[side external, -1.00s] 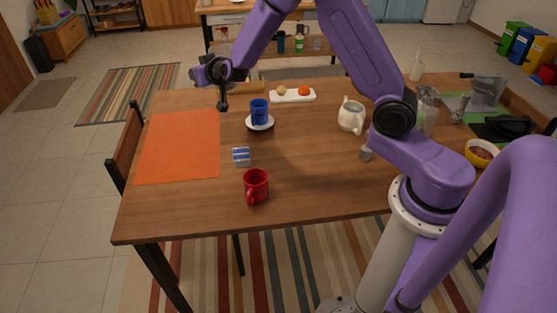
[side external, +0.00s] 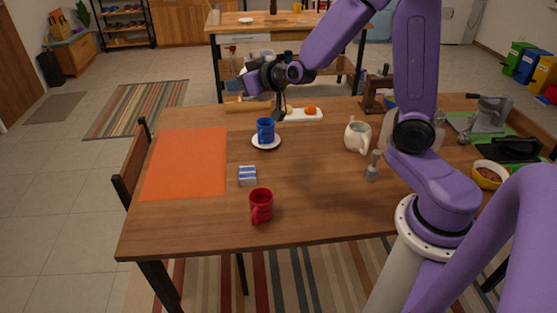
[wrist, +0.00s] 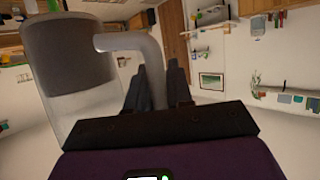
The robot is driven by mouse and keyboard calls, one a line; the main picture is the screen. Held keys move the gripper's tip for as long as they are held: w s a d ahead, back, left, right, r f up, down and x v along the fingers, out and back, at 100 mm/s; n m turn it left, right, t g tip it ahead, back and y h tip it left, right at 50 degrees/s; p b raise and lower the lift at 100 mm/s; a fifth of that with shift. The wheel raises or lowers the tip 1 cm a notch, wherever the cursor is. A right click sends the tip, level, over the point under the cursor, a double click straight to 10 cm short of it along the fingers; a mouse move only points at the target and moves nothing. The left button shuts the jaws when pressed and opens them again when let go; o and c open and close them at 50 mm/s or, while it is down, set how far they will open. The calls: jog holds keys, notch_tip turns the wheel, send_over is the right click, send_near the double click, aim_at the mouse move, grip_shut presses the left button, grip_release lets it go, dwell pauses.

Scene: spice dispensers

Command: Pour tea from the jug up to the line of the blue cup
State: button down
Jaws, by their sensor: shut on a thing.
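The blue cup (side external: 265,131) stands upright on a white saucer (side external: 266,146) near the back of the table. My gripper (side external: 279,113) is raised just behind and to the right of the cup. In the wrist view my gripper (wrist: 158,78) is shut on the curved handle of a see-through jug (wrist: 68,72). Dark contents fill part of the jug.
A red mug (side external: 261,206), a small blue-and-white box (side external: 247,176) and an orange mat (side external: 187,160) lie around the cup. A cream pitcher (side external: 357,136) stands to the right. A white tray (side external: 305,115) with an orange fruit is behind.

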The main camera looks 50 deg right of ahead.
jog(key=w+f+m+g+h, duration=0.1)
jog(key=w+f+m+h, duration=0.15)
jog(key=w, duration=0.75)
jog(key=w+f+m+h, duration=0.2)
jog(key=w+f+h, duration=0.15)
jog(key=w, duration=0.75)
jog(key=w+d+f+m+g+h, duration=0.1)
jog(key=w+d+f+m, duration=0.1)
jog(key=f, duration=0.8)
jog(key=w+d+f+m+g+h, duration=0.2)
jog(key=f, duration=0.8)
jog(key=shift+h, duration=0.3)
jog(key=shift+w+d+m, duration=0.1)
jog(key=shift+m, duration=0.15)
jog(key=s+d+r+m+t+y, duration=0.2)
jog(key=s+d+r+m+y, duration=0.1)
jog(key=r, duration=0.5)
jog(key=shift+s+d+r+m, duration=0.2)
jog(key=shift+s+d+m, duration=0.1)
jog(key=shift+d+m, duration=0.65)
jog(key=shift+d+r, duration=0.2)
jog(key=shift+d, duration=0.15)
